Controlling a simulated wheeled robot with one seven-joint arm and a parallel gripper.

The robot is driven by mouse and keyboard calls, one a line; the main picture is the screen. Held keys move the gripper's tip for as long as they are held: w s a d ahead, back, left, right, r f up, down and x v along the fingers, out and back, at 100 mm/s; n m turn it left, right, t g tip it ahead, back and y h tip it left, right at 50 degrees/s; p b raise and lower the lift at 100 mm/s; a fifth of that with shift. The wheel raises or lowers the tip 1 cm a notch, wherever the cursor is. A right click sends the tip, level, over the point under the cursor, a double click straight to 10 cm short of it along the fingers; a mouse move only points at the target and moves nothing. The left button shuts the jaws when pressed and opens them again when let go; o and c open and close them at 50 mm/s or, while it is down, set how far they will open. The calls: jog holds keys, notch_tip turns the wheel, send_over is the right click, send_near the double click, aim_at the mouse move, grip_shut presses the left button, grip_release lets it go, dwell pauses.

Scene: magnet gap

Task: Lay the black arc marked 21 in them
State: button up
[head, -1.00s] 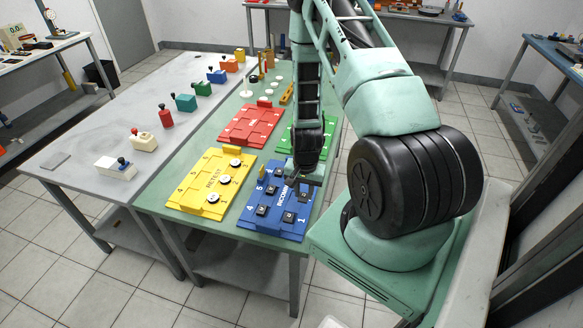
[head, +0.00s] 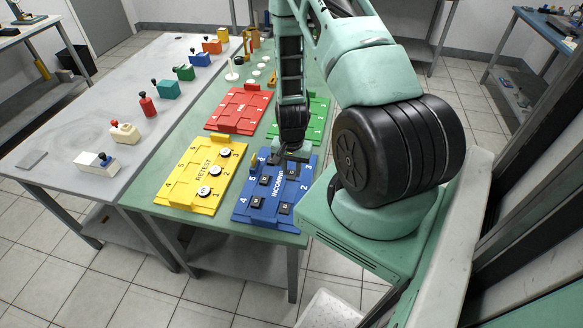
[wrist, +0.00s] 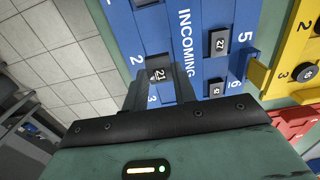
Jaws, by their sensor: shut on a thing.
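The black arc marked 21 (wrist: 160,74) is between the fingers of my gripper (wrist: 161,88) in the wrist view. My gripper is shut on it, at the 3 end of the blue INCOMING board (wrist: 181,42). I cannot tell whether the arc still touches the board. In the head view my gripper (head: 291,158) is at the far edge of the blue board (head: 272,215), and the arc is not clearly seen there. Another black piece marked 27 (wrist: 219,43) sits on the board near 5, and a further black piece (wrist: 215,88) sits near 6.
The yellow RETEST board (head: 187,185) with round white pieces lies left of the blue board. A red board (head: 238,110) and a green board (head: 318,118) lie behind. A grey table (head: 70,135) with a row of coloured blocks adjoins on the left.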

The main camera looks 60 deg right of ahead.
jog(key=shift+f+b, duration=1.8)
jog(key=shift+f, duration=0.7)
jog(key=shift+f, duration=0.2)
jog(key=o, duration=1)
jog(key=shift+c, duration=0.5)
jog(key=c, duration=0.4)
jog(key=shift+r, duration=0.15)
